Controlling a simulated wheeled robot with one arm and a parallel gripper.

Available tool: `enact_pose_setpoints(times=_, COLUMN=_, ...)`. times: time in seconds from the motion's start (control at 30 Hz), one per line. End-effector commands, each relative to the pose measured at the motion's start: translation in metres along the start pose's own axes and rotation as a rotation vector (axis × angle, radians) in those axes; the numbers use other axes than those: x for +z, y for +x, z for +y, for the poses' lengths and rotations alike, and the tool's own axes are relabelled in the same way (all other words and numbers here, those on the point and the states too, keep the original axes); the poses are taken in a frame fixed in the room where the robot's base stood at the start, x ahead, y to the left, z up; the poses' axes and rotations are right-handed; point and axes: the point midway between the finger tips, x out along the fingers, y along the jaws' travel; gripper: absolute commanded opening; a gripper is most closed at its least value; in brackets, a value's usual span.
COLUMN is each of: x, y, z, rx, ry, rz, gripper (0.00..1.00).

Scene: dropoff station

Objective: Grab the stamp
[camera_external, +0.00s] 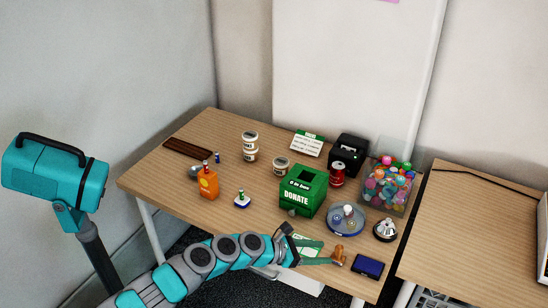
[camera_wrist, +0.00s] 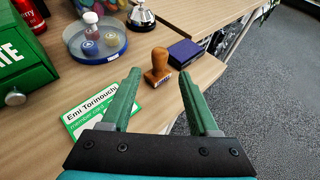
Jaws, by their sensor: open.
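The stamp (camera_wrist: 159,68), with a brown wooden handle and a block base, stands upright near the table's front edge. In the external view the stamp (camera_external: 338,254) is just to the right of my gripper's fingertips. My gripper (camera_wrist: 160,85) is open and empty, with its two green fingers pointing toward the stamp. The stamp appears beyond the fingertips, between their directions. In the external view my gripper (camera_external: 318,253) is low over the table's front edge, and the fingers are small there. I cannot tell the exact gap to the stamp.
A dark blue ink pad (camera_external: 368,266) lies right of the stamp. A green-and-white name card (camera_wrist: 88,112) lies by the left finger. A round clear tray (camera_external: 346,218), a silver bell (camera_external: 385,230) and a green donation box (camera_external: 302,190) stand behind. The table's front edge is close.

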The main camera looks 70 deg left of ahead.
Motion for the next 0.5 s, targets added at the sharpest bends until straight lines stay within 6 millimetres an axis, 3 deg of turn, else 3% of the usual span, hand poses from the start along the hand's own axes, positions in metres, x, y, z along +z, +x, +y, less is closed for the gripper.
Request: enact_pose_setpoints(times=0.5, x=-0.004, y=0.045, z=0.000, rx=-0.004, ry=-0.003, rz=0.001, gripper=0.61)
